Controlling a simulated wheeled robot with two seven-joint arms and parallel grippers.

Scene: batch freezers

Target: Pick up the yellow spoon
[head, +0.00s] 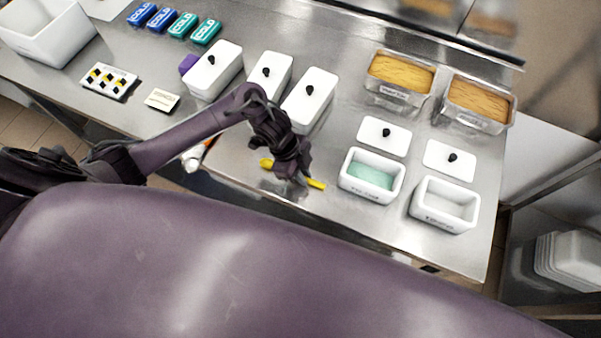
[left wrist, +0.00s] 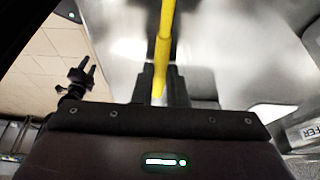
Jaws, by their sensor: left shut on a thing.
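The yellow spoon (head: 316,184) shows in the head view near the front edge of the steel table, with parts on both sides of my left gripper (head: 293,178). My left gripper is shut on it. In the left wrist view the spoon's yellow handle (left wrist: 165,40) runs up from between the two dark fingers (left wrist: 160,88). I cannot tell whether the spoon touches the table. The gripper hides the spoon's middle. My right gripper (left wrist: 82,72) shows small at the left of the left wrist view, over the tiled floor, with its fingers apart and empty.
A white tub with green contents (head: 371,175) stands just right of the spoon, with an empty-looking white tub (head: 443,205) beyond. Lidded white tubs (head: 310,100) stand behind my arm. An orange-and-white tool (head: 196,156) lies left. Two steel pans (head: 400,75) (head: 475,102) stand at the back right.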

